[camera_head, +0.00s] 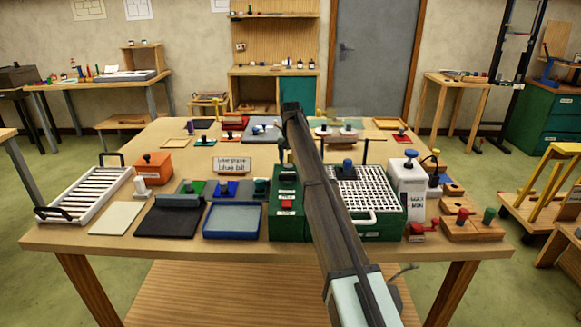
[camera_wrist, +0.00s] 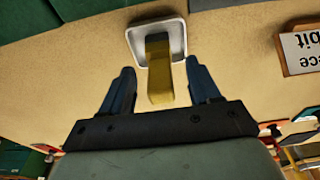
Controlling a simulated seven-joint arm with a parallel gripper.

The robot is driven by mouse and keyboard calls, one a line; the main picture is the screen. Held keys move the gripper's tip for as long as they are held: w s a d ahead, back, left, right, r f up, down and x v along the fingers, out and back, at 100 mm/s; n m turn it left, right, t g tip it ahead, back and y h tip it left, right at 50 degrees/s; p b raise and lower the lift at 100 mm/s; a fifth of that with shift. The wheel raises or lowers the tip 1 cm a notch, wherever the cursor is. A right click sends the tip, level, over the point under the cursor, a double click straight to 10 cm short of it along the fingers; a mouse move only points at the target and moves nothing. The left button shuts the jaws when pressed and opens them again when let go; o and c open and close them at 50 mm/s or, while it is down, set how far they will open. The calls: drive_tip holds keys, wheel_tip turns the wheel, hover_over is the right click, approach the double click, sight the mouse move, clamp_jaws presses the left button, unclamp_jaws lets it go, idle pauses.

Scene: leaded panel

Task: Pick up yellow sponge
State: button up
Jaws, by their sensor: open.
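The yellow sponge (camera_wrist: 160,75) shows in the wrist view as a long yellow block with a darker end. That darker end overlaps a small white-rimmed tray (camera_wrist: 176,24); I cannot tell how it rests there. My gripper (camera_wrist: 159,70) is open, with one blue finger on each side of the sponge and a visible gap on both sides. The fingers appear apart from it. In the head view my arm reaches over the middle of the bench, and I cannot make out the sponge there.
The bench (camera_head: 115,183) is crowded. A lettered sign (camera_head: 231,165) stands left of the arm. A green box with a red button (camera_head: 286,203), a white grid on a green base (camera_head: 366,195) and a white bottle (camera_head: 409,186) stand near the arm.

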drive_tip(key=shift+w+f, duration=0.1)
drive_tip(key=shift+f, duration=0.4)
drive_tip(key=shift+c, duration=0.3)
drive_tip(key=c, duration=1)
drive_tip(key=shift+r, duration=0.1)
wheel_tip(320, 180, up, 10)
drive_tip(key=o, duration=0.4)
drive_tip(key=c, duration=0.4)
